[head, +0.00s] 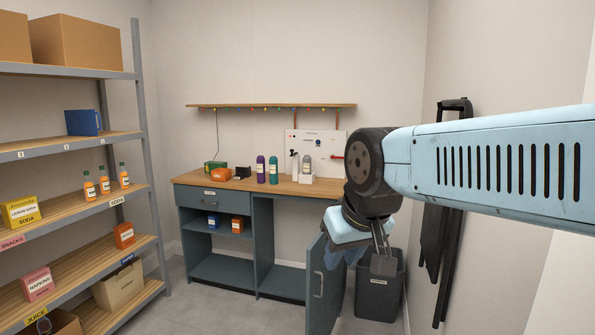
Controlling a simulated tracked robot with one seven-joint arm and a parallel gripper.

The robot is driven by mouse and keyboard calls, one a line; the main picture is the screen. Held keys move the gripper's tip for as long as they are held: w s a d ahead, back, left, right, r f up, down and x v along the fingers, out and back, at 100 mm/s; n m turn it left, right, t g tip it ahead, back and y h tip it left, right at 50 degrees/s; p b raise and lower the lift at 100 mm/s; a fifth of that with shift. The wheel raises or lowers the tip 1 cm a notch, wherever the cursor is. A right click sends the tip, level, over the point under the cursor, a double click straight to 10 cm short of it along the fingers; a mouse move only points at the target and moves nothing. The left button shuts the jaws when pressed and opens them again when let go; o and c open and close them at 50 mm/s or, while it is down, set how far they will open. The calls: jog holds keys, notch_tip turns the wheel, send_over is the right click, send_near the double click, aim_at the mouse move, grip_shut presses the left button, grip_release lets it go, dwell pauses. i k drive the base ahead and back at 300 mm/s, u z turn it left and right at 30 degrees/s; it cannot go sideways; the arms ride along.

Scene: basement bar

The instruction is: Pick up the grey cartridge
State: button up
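A grey upright cylinder (307,162), which looks like the grey cartridge, stands at the right part of the wooden worktop (245,183) against the back wall. White pieces stand around its lower part; I cannot tell whether it sits in them or behind them. A purple cartridge (261,169) and a teal cartridge (273,170) stand to its left. My gripper (383,262) hangs at the right, pointing down, in front of the bin and well apart from the cartridges. Its fingers are seen nearly edge-on, so their opening is unclear. No cartridge shows in it.
An open cabinet door (322,285) stands out below the worktop. A dark bin (375,300) is beside it. A shelf rack (100,203) with bottles and boxes fills the left. Folded dark chairs (440,220) hang on the right wall. Floor in front of the cabinet is clear.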

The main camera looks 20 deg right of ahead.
aim_at(307, 159)
jog(key=u, duration=0.35)
jog(key=i, duration=1.15)
jog(key=u, duration=0.55)
jog(key=i, duration=1.15)
jog(key=z, duration=0.5)
jog(key=i, duration=1.15)
jog(key=z, duration=0.8)
jog(key=i, duration=0.45)
jog(key=z, duration=0.25)
jog(key=k, duration=0.9)
jog(key=z, duration=0.25)
jog(key=i, duration=0.2)
jog(key=u, duration=0.1)
